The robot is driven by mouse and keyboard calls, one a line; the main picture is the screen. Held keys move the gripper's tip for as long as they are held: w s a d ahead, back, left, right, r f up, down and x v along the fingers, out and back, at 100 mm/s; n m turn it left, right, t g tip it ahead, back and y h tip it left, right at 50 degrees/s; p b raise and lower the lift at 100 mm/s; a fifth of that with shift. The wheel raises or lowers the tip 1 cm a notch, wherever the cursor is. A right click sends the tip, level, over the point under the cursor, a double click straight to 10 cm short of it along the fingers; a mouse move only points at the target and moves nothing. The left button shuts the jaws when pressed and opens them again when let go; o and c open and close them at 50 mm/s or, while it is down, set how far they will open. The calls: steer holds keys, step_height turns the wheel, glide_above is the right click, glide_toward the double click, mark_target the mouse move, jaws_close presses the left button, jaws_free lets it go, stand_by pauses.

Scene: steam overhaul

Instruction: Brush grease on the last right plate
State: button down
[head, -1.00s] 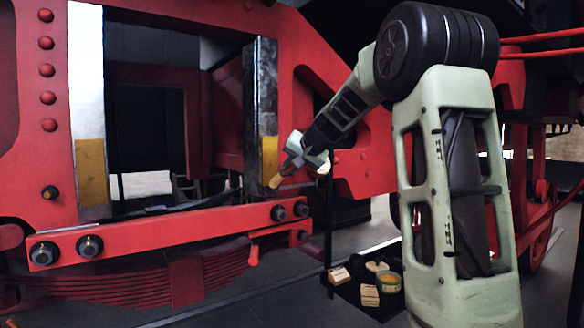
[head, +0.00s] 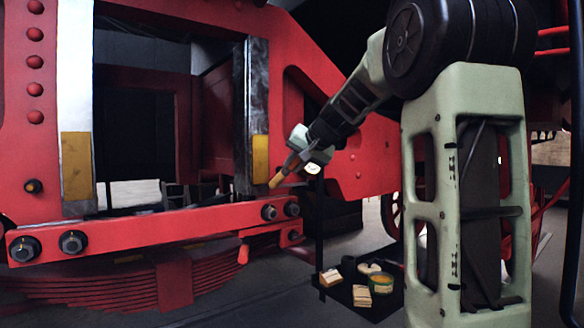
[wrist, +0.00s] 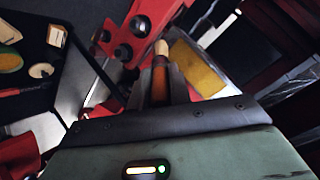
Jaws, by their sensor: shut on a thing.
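The right plate (head: 258,90) is a dark upright steel strip on the red frame, with a yellow grease patch (head: 260,155) on its lower part. The left plate (head: 76,100) is bright, also yellow (head: 76,165) at its lower end. My gripper (head: 297,160) is shut on a brush (head: 282,175), which points down-left, its pale tip beside the right plate's lower right edge. I cannot tell whether it touches. In the wrist view, the brush (wrist: 160,80) stands between the fingers, its tip just left of a yellow patch (wrist: 198,68).
A black tray (head: 345,296) at lower right carries an open pot (head: 381,283) with orange-yellow contents and several pale blocks. A red bolted beam (head: 170,226) crosses below the plates, above leaf springs (head: 110,285). Floor in front is clear.

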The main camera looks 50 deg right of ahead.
steer(key=shift+s, duration=0.1)
steer(key=shift+s+a+f+b, duration=0.1)
steer(key=shift+s+a+b, duration=0.1)
steer(key=shift+s+b, duration=0.6)
steer(key=shift+s+a, duration=0.1)
steer(key=shift+s, duration=0.45)
